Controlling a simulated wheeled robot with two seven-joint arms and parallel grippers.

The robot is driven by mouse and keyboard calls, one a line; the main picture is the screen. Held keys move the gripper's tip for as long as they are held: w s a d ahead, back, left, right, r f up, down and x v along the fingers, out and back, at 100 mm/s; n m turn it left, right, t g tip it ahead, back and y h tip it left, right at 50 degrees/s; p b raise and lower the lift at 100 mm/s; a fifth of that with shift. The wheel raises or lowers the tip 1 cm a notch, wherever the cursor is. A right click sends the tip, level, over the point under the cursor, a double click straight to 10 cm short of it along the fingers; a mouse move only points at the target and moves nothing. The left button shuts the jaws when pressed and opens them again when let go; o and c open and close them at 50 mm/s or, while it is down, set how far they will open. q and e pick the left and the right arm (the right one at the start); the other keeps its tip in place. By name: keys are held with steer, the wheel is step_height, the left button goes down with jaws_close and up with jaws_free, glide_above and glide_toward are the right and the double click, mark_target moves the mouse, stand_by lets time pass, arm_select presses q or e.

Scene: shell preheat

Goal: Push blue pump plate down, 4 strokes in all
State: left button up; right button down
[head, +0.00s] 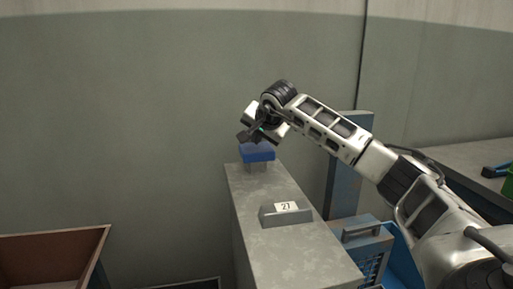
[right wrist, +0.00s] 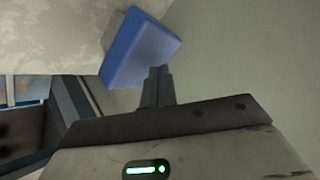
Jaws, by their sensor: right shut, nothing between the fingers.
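The blue pump plate (head: 257,153) sits on a short post at the far end of a grey bench top. My right gripper (head: 250,137) is just above the plate in the head view, shut and empty, pointing down. In the right wrist view the blue plate (right wrist: 140,48) is close to the tips of the shut fingers (right wrist: 158,72). I cannot tell whether the fingertips touch the plate. My left gripper is not in view.
A grey block with a "27" label (head: 286,212) sits on the grey bench (head: 290,250) nearer to me. A brown open bin (head: 50,255) stands at the lower left. Blue equipment (head: 365,250) stands right of the bench, under my right arm.

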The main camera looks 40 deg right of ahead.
mark_target(257, 149)
steer(key=shift+a+f+b, duration=0.1)
steer(key=shift+f+b, duration=0.65)
steer(key=shift+f, duration=1.1)
stand_by(1.3)
steer(key=shift+r, duration=0.1)
steer(key=shift+r+p, duration=2.1)
steer(key=shift+p, duration=0.15)
steer(key=shift+r, duration=0.25)
step_height(257, 149, up, 5)
steer(key=p, duration=0.4)
steer(key=shift+f+p, duration=0.2)
steer(key=shift+p, duration=0.2)
